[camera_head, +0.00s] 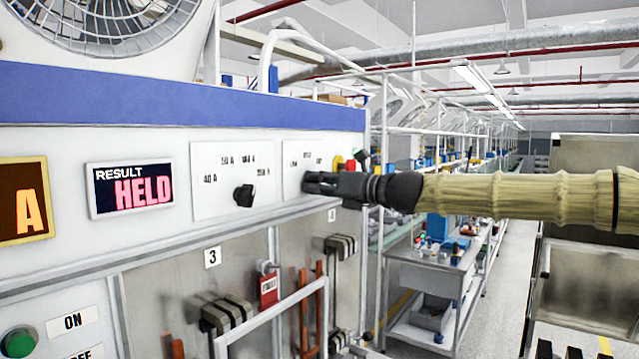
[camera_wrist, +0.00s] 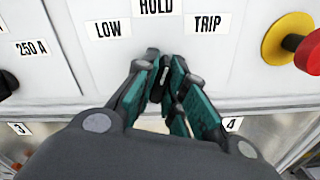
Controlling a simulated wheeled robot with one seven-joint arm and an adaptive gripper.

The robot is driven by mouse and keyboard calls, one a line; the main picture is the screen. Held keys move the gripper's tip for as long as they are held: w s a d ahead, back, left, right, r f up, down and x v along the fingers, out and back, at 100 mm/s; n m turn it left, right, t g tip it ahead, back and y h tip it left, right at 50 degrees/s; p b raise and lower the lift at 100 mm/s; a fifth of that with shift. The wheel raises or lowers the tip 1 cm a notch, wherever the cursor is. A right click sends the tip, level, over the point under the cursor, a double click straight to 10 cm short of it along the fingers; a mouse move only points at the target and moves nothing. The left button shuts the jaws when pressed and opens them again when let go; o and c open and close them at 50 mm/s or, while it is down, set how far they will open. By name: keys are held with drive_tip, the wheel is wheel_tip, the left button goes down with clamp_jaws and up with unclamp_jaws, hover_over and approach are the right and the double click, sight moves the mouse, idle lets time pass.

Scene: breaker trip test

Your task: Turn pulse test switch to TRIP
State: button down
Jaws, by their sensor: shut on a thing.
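The pulse test switch (camera_wrist: 152,54) is a dark knob on a white panel, mostly hidden between my fingers. The position the knob points to cannot be told clearly. In the head view my gripper (camera_head: 318,183) reaches in from the right and touches the panel's right part.
A red stop button (camera_wrist: 306,50) on a yellow base sits to the right of the switch. A RESULT display (camera_head: 130,187) reads HELD. Another black selector knob (camera_head: 243,195) with ampere labels is to the left. A ledge (camera_head: 240,222) runs below the panel.

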drive_tip(key=shift+r+m+p, duration=0.2)
drive_tip(key=shift+m+p, duration=0.2)
drive_tip(key=shift+f+m+p, duration=0.1)
drive_tip(key=shift+m+p, duration=0.35)
drive_tip(key=shift+m, duration=0.25)
drive_tip(key=shift+m+p, duration=0.75)
drive_tip(key=shift+m, duration=0.25)
drive_tip(key=c, duration=1.4)
unclamp_jaws()
drive_tip(key=shift+d+f, duration=0.1)
